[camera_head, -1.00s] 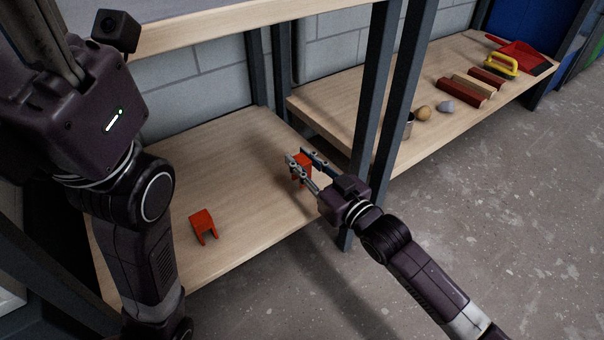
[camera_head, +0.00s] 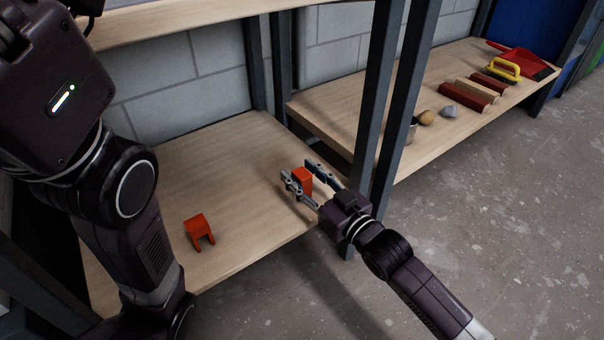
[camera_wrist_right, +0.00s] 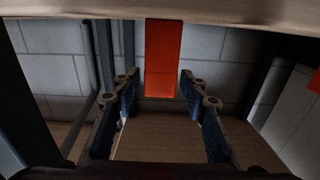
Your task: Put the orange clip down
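The orange clip (camera_head: 303,176) stands on the lower wooden shelf (camera_head: 235,160) near its right end. My right gripper (camera_head: 296,169) is open around it, with one finger on each side. In the right wrist view, which looks upside down, the clip (camera_wrist_right: 163,60) shows between the open fingers (camera_wrist_right: 158,85), with a gap on both sides. It appears to rest on the board along the top of that picture. A second orange clip (camera_head: 199,231), with two legs, lies farther left on the shelf. My left gripper is not in view.
Dark uprights (camera_head: 384,110) stand just right of my right gripper. Beyond them, another shelf (camera_head: 440,131) holds several blocks, a yellow-handled tool (camera_head: 503,69) and a red dustpan (camera_head: 520,60). An upper shelf (camera_head: 200,22) hangs above. The middle of the lower shelf is clear.

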